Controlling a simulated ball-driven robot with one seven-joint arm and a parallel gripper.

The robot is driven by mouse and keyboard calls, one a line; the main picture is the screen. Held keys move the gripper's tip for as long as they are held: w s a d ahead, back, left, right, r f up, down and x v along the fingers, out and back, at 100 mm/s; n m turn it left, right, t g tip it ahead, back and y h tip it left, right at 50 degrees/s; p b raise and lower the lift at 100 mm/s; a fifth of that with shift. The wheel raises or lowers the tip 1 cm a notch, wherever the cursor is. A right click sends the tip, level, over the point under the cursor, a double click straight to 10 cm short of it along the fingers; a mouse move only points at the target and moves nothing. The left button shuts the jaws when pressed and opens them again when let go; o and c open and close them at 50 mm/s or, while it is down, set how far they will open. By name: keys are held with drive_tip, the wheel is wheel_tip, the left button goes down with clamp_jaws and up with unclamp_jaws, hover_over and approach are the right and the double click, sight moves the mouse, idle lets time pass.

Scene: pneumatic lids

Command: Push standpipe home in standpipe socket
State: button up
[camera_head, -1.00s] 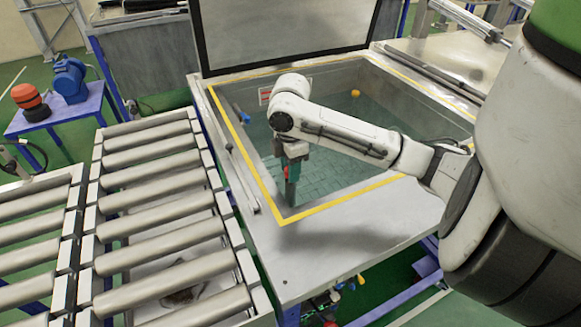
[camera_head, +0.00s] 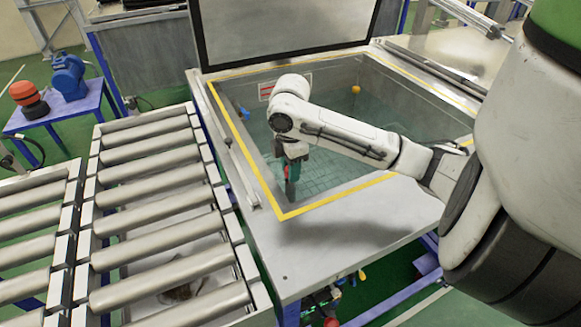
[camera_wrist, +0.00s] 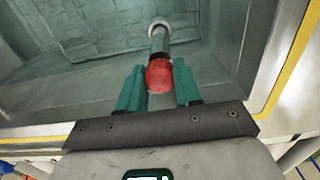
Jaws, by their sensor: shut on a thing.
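The standpipe (camera_wrist: 160,45) shows in the wrist view as a grey tube with a red rounded top (camera_wrist: 159,77). My gripper (camera_wrist: 159,88) has its two teal fingers on either side of the red top and is shut on it. A pale ring (camera_wrist: 159,26) surrounds the far end of the tube by the tank floor; it looks like the standpipe socket. How deep the tube sits in it cannot be told. In the head view my gripper (camera_head: 291,190) points down inside the tank near its front left corner, and the standpipe is mostly hidden there.
The tank (camera_head: 345,189) has a yellow-edged rim, and its walls stand close to my gripper. A raised lid (camera_head: 290,35) stands behind it. A roller conveyor (camera_head: 160,215) runs along the left. A small yellow thing (camera_head: 355,90) is at the tank's back.

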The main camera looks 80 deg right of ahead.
drive_tip(key=shift+f+b, duration=0.55)
drive_tip(key=shift+f, duration=0.2)
drive_tip(key=o, duration=1.1)
drive_tip(key=shift+o, duration=0.2)
drive_tip(key=shift+r+p, duration=3)
drive_tip(key=shift+r, duration=0.5)
wheel_tip(320, 180, up, 11)
drive_tip(key=shift+f, duration=0.15)
